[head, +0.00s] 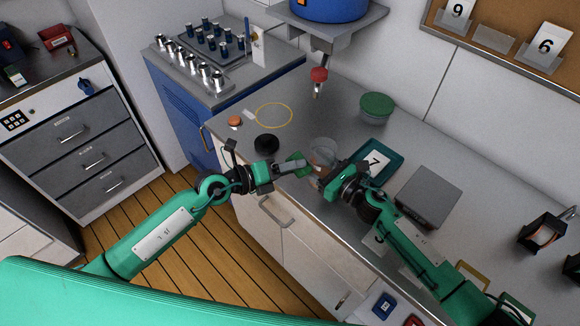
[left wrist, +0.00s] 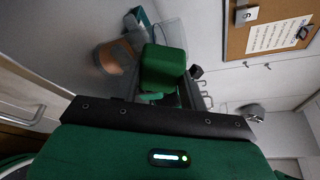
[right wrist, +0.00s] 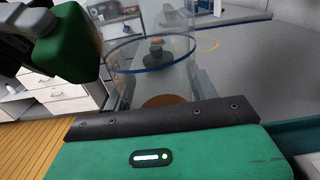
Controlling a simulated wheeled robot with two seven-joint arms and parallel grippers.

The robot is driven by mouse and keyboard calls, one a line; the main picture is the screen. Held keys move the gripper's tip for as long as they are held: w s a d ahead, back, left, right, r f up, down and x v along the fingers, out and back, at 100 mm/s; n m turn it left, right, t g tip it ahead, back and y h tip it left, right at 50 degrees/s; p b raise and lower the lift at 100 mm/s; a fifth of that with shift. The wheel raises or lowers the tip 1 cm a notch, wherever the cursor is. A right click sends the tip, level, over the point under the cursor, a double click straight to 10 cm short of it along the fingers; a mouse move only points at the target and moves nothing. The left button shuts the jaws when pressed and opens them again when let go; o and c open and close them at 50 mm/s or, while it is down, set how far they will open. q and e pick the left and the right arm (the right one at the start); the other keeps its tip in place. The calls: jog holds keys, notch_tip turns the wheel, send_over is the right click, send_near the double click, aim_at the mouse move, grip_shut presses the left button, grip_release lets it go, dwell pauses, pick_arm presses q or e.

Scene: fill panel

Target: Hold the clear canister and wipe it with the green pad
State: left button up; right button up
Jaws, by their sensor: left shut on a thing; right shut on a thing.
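The clear canister (head: 322,150) is at the front edge of the grey counter in the head view. My right gripper (head: 328,176) is shut on it. In the right wrist view the clear canister (right wrist: 150,70) fills the space between the fingers, with a blue rim and something brown low inside. The green pad (head: 296,161) is in my left gripper (head: 284,168), which is shut on it just left of the canister. The green pad (left wrist: 163,66) hides part of the canister in the left wrist view. Whether pad and canister touch is unclear.
Behind the canister lie a black round lid (head: 266,143), a yellow ring (head: 274,115) and an orange-topped item (head: 235,121). A teal tray (head: 396,149) and a grey scale (head: 429,196) are to the right.

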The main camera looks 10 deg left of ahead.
aim_at(302, 173)
pick_arm(q)
jog(key=shift+w+d, duration=0.65)
jog(key=shift+w, duration=0.25)
dwell(0.3)
jog(key=shift+s+d, duration=0.55)
jog(key=shift+d, duration=0.2)
jog(key=shift+s+d, duration=0.55)
jog(key=shift+d, duration=0.2)
jog(key=shift+w+a, duration=1.35)
jog(key=shift+a, duration=0.15)
pick_arm(e)
jog(key=shift+s+a, duration=0.1)
jog(key=shift+s, duration=0.05)
pick_arm(q)
jog(key=shift+s+a, duration=0.1)
jog(key=shift+s+a, duration=0.55)
jog(key=shift+s, duration=0.3)
jog(key=shift+s+a, duration=0.5)
jog(key=shift+s, duration=0.3)
jog(key=shift+s+a, duration=0.55)
jog(key=shift+s, duration=0.3)
